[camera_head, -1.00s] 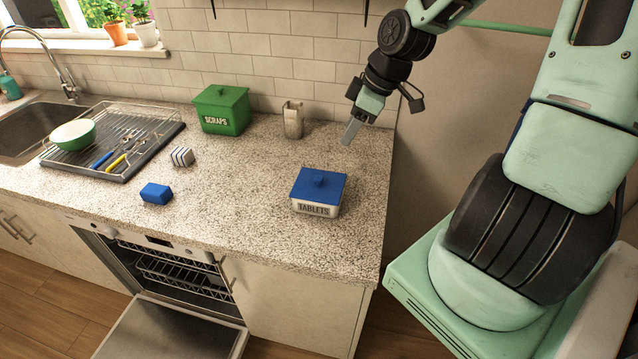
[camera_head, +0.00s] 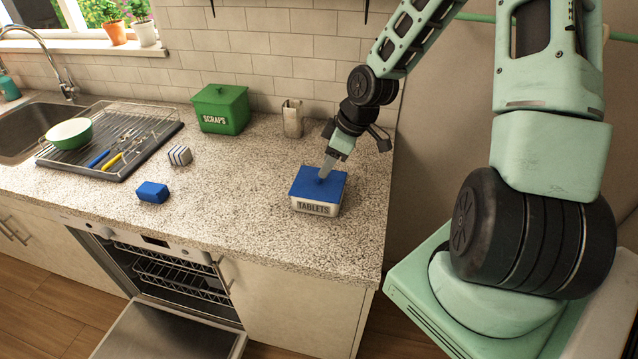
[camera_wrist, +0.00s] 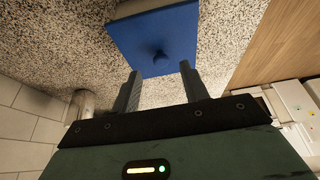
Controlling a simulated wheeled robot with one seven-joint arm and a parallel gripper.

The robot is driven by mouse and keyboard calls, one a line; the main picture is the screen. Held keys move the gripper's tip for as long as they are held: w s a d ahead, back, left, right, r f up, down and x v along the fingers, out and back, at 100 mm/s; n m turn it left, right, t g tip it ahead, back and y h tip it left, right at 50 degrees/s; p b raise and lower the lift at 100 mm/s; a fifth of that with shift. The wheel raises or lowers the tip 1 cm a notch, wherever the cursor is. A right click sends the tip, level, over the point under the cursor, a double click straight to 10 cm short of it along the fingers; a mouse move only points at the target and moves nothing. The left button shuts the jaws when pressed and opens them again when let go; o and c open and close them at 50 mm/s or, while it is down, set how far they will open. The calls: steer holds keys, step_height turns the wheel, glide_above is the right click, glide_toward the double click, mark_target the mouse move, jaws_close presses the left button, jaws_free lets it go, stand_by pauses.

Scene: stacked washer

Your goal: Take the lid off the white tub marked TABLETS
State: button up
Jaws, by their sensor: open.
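The white tub marked TABLETS (camera_head: 314,209) stands upright on the speckled counter near its right end. Its blue lid (camera_head: 309,186) sits flat on top. In the wrist view the lid (camera_wrist: 143,38) shows a round knob (camera_wrist: 160,58), just beyond the fingertips and roughly midway between them. My gripper (camera_head: 324,176) is above the lid, its fingers pointing down at the knob, which it hides in the head view. In the wrist view my gripper (camera_wrist: 158,75) is open, with nothing between its fingers.
A metal holder (camera_head: 292,119) and a green SCRAPS bin (camera_head: 221,108) stand behind along the wall. A blue block (camera_head: 152,192) and a striped block (camera_head: 179,155) lie left. A draining rack (camera_head: 150,150) is farther left. The dishwasher door (camera_head: 170,330) is open below. The counter left of the tub is clear.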

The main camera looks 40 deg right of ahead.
mark_target(319, 180)
steer(key=shift+x, duration=2.1)
steer(key=shift+a, duration=0.15)
jaws_close()
steer(key=shift+r, duration=0.1)
